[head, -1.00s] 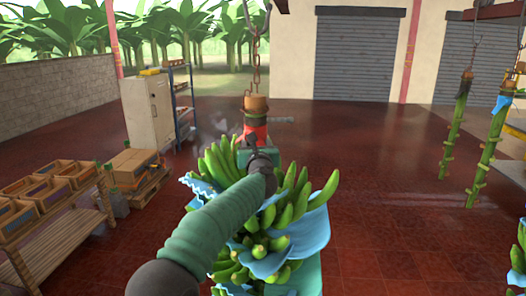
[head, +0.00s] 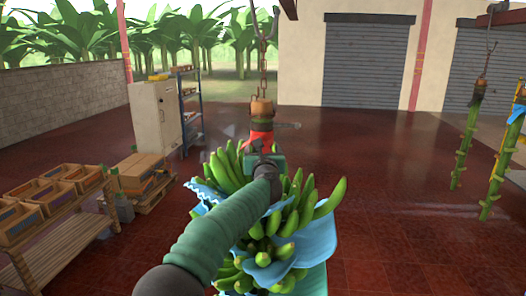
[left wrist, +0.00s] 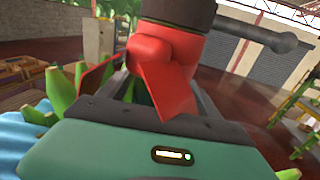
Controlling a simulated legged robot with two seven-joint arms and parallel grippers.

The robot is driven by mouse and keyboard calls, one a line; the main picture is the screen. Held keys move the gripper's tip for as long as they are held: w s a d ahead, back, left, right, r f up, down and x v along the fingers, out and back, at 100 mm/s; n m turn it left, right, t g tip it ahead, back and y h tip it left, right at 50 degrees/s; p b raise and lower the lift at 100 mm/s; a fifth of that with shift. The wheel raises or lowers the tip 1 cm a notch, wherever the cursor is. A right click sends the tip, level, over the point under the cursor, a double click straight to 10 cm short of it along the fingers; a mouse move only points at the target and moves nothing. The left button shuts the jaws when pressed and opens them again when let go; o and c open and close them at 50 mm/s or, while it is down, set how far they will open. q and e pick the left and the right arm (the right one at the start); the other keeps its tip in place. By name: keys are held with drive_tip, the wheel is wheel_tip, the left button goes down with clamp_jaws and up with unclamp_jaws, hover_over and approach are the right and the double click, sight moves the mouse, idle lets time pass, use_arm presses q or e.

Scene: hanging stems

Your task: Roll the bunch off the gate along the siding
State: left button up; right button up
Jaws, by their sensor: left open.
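A bunch of green bananas (head: 310,205) hangs upright at the centre of the head view, with blue sheeting (head: 312,243) around and between its hands. A dark bar (left wrist: 275,40) sticks out to the right there. My left gripper (head: 262,148) is at the red part, just above the bananas; its jaws are open on either side of it. My arm hides part of the bunch. My right gripper is not in view.
A chain and hook (head: 263,60) run up from the stem. At right hang bare green stems (head: 467,145). At left are a crate bench (head: 60,235), a pallet with boxes (head: 140,175) and a pale cabinet (head: 155,115). The red floor between is clear. Siding and gate are not clearly identifiable.

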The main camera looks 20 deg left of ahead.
use_arm(q)
drive_tip(key=shift+a+r, duration=0.1)
drive_tip(key=shift+r, duration=0.05)
drive_tip(key=shift+s, duration=0.3)
drive_tip(key=b+v, duration=0.1)
drive_tip(key=v, duration=0.1)
drive_tip(key=b+v, duration=0.2)
drive_tip(key=v, duration=0.1)
drive_tip(key=b+v, duration=0.2)
drive_tip(key=shift+s+d+f, duration=0.15)
drive_tip(key=shift+d+f, duration=0.15)
drive_tip(key=shift+f, duration=0.1)
drive_tip(key=b+v, duration=0.2)
drive_tip(key=v, duration=0.6)
drive_tip(key=shift+r, duration=0.15)
drive_tip(key=shift+s+d, duration=0.25)
drive_tip(key=shift+s, duration=0.05)
drive_tip(key=shift+a, duration=0.1)
